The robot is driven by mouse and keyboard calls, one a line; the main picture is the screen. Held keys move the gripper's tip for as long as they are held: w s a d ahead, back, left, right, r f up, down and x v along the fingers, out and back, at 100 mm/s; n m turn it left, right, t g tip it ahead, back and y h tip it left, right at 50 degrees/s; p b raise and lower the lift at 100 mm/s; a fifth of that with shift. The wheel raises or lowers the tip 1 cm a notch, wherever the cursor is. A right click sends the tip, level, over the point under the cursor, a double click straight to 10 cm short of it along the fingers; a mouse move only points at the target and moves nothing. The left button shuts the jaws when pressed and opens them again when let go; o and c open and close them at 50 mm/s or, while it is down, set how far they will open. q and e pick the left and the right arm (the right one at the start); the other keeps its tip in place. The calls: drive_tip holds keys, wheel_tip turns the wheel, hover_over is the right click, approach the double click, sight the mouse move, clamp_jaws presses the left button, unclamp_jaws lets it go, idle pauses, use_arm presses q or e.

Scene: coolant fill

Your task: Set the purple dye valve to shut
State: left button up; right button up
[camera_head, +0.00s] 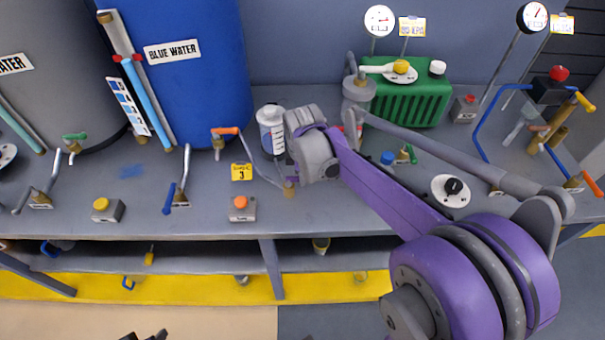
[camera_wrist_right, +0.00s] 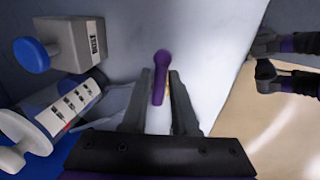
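The purple dye valve handle (camera_wrist_right: 160,78) shows in the right wrist view as a short purple lever with a rounded end. It lies between the two fingers of my right gripper (camera_wrist_right: 160,82), which are apart, with a gap beside the handle. In the head view my right gripper is over the bench, largely hidden by its own wrist (camera_head: 314,150). A bit of purple (camera_head: 291,177) shows beside it. My left gripper (camera_head: 145,336) is only at the bottom edge of the head view. Its fingertips look apart, also in the right wrist view (camera_wrist_right: 263,60).
A labelled white-and-blue container (camera_head: 271,130) stands just left of my right wrist. A box with a blue button (camera_wrist_right: 75,45) is close in the wrist view. Blue water tank (camera_head: 190,80), orange-handled valve (camera_head: 225,131), green radiator (camera_head: 420,100) and black dial (camera_head: 452,188) crowd the bench.

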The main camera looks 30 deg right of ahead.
drive_tip(key=o, duration=0.3)
drive_tip(key=r, duration=0.3)
drive_tip(key=s+r, duration=0.1)
drive_tip(key=r, duration=0.3)
drive_tip(key=s+a+r+p, duration=0.1)
drive_tip(key=r, duration=0.2)
drive_tip(key=shift+r, duration=0.3)
drive_tip(key=s+a+f+m+t, duration=0.1)
drive_tip(key=s+a+f+m, duration=0.2)
drive_tip(key=s+m, duration=0.1)
drive_tip(key=s+a+f+m+t+p, duration=0.1)
drive_tip(key=s+a+f+m, duration=0.2)
drive_tip(key=s+a+m, duration=0.1)
drive_tip(key=s+a+f+m+t+y, duration=0.1)
drive_tip(key=s+a+f+m, duration=0.2)
drive_tip(key=s, duration=0.3)
drive_tip(key=shift+s+a+f+m, duration=0.2)
drive_tip(key=shift+s+a+m, duration=0.1)
drive_tip(key=shift+a+m, duration=0.15)
